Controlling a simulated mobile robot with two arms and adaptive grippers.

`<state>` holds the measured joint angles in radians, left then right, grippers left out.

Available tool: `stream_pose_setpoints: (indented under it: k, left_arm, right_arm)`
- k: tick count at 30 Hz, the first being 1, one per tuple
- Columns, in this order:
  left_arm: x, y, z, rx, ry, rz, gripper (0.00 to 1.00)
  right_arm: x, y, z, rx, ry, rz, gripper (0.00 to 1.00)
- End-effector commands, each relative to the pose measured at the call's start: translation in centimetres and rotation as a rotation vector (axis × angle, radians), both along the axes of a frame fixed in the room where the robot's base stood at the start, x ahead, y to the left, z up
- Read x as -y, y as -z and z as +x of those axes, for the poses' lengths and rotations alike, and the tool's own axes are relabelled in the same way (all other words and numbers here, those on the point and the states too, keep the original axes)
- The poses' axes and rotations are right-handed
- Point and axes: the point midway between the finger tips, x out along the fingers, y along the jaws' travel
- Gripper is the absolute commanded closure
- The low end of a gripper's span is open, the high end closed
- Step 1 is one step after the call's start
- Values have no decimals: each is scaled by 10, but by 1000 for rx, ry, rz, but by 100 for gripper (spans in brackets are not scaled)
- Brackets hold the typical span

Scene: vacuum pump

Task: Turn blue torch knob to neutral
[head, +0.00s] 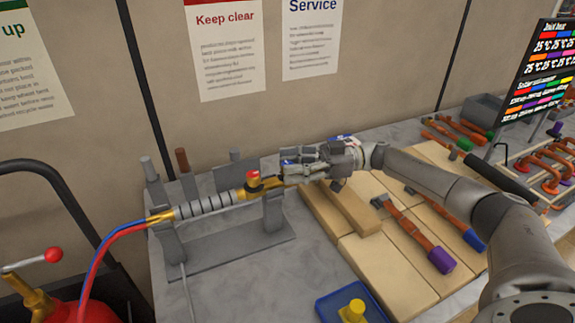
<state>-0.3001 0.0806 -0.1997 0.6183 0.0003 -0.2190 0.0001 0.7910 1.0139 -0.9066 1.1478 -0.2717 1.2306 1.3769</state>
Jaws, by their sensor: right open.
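The torch (205,205) lies across a grey stand (272,215), with a ribbed grey handle and brass ends. Blue and red hoses leave its left end. A red knob (253,175) shows on top of its brass right part. I cannot make out a blue knob; it may be hidden behind my gripper. My right gripper (284,172) is open at the right end of the torch, just right of the red knob. Whether its fingers touch the torch is unclear. My left gripper is not in view.
Pale bricks (375,250) cover the bench right of the stand, with copper pipes with coloured ends on them. A blue tray (330,308) with a yellow piece is at the front. A red tank (85,310) with a lever stands at lower left. A wall is behind.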

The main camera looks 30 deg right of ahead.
Motion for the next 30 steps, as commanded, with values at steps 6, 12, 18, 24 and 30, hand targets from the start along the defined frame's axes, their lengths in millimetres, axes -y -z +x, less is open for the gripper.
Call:
stream_pose_setpoints:
  k: [6, 12, 18, 24, 30]
  left_arm:
    - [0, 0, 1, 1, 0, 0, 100]
    - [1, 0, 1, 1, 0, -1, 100]
    - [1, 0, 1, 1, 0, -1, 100]
    - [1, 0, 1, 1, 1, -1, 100]
    - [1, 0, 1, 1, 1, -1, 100]
  right_arm:
    - [45, 1, -14, -2, 5, -2, 51]
    - [82, 0, -26, -1, 3, -1, 51]
    - [100, 0, -32, 0, 1, 0, 51]
    - [103, 0, -33, 0, 0, 0, 51]
    - [103, 0, -33, 0, 0, 0, 51]
